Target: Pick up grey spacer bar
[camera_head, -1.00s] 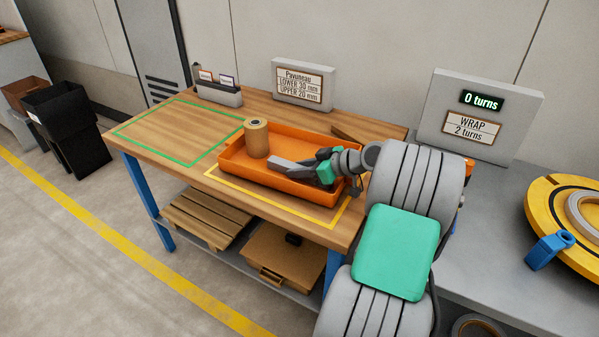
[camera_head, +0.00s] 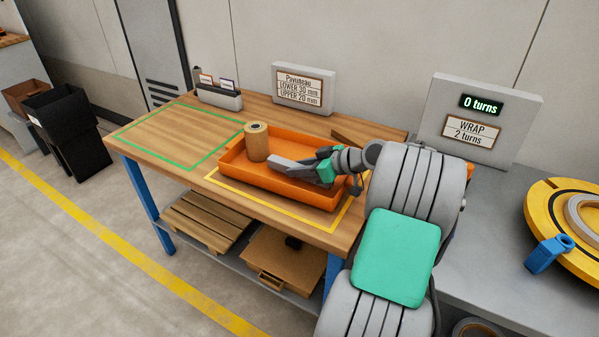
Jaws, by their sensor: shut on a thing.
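The grey spacer bar (camera_head: 288,164) is a pale grey, long block over the orange tray (camera_head: 240,176). It points left from my gripper, close beside the tan roll. My gripper (camera_head: 312,170) is in the tray's right half, reaching in from the right, and is shut on the bar. The fingertips are small and partly merge with the bar in this view. Whether the bar still touches the tray floor is hard to tell.
A tan roll (camera_head: 257,142) stands upright in the tray's left end. A green-outlined area (camera_head: 170,135) on the bench is clear. A sign (camera_head: 303,88) and a card holder (camera_head: 218,97) stand behind. A yellow turntable (camera_head: 545,215) is at right.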

